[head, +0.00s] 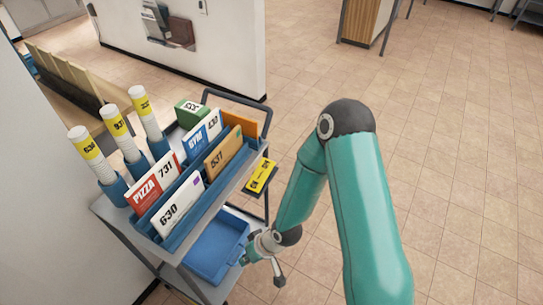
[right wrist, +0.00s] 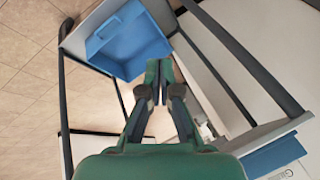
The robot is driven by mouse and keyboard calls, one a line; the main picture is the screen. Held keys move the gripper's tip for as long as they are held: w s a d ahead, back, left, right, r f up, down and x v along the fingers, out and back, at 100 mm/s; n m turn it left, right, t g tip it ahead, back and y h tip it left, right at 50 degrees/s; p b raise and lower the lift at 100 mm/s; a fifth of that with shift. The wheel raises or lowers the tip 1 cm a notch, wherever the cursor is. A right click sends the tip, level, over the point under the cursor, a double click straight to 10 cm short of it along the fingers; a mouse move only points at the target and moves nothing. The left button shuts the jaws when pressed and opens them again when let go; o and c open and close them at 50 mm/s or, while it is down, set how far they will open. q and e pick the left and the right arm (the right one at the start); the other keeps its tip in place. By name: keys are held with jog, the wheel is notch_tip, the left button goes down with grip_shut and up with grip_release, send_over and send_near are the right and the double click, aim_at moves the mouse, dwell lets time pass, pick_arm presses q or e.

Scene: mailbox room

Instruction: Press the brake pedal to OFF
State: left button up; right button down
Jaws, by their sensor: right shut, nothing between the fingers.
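The grey mail cart (head: 107,208) stands at the left in the head view. My right arm reaches down to its right side. My right gripper (head: 246,259) is low there, beside the blue bin on the lower shelf. In the right wrist view my right gripper (right wrist: 158,68) is shut and empty, its fingertips together near the edge of that bin. My left gripper is not in view.
The blue bin (head: 216,249) also shows in the right wrist view (right wrist: 126,42). The cart's dark frame bars (right wrist: 245,58) run close around my gripper. Envelopes and several tubes fill the cart's top. A yellow-and-black item (head: 260,176) sits at its side. The tiled floor at right is clear.

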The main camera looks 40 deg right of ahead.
pick_arm(q)
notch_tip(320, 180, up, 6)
jog(key=p, duration=0.4)
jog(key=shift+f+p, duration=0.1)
jog(key=shift+p, duration=0.3)
pick_arm(e)
jog(key=w+d+r+n+t+h, duration=0.1)
jog(key=w+d+r, duration=0.4)
jog(key=d+r, duration=0.6)
jog(key=w+d+r+n+t+h, duration=0.1)
jog(key=w+d+r+n+t, duration=0.3)
jog(key=d+r, duration=0.7)
jog(key=shift+w+r+n, duration=0.35)
jog(key=shift+w+n, duration=0.55)
jog(key=shift+w, duration=0.05)
jog(key=shift+a, duration=0.1)
